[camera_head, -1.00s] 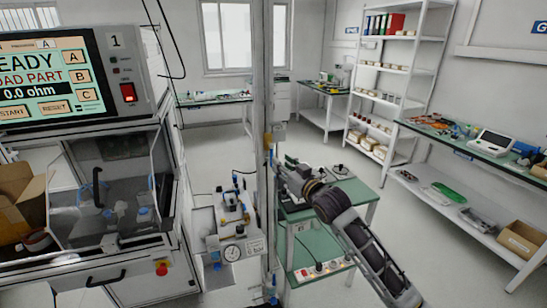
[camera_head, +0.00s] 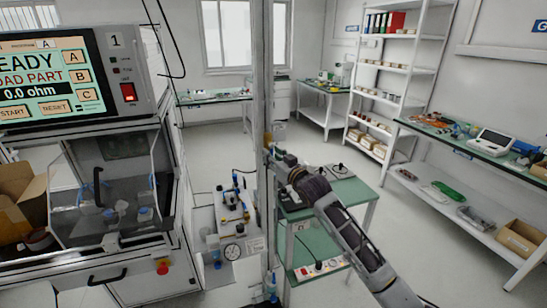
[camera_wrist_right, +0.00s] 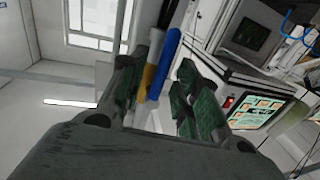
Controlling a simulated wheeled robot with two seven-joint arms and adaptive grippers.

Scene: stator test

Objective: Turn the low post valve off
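My right gripper (camera_head: 273,156) reaches the grey vertical post (camera_head: 263,80) from the right, at about mid-height in the head view. In the right wrist view my right gripper (camera_wrist_right: 160,92) has its two dark green finger pads apart. A blue lever (camera_wrist_right: 165,62) stands between them, beside a yellow-brown valve part (camera_wrist_right: 150,78) and a pale pipe. I cannot tell whether a finger touches the lever. In the head view a brass-coloured fitting (camera_head: 267,139) shows on the post just above the gripper, which hides the lever. Another blue part (camera_head: 272,288) shows low on the post. My left gripper is not in view.
Left of the post is a unit with a pressure gauge (camera_head: 232,251) and small blue-handled fittings. The test machine with its screen (camera_head: 45,80) fills the left. A green-topped cart (camera_head: 345,192) stands behind my right arm. Open floor lies to the right.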

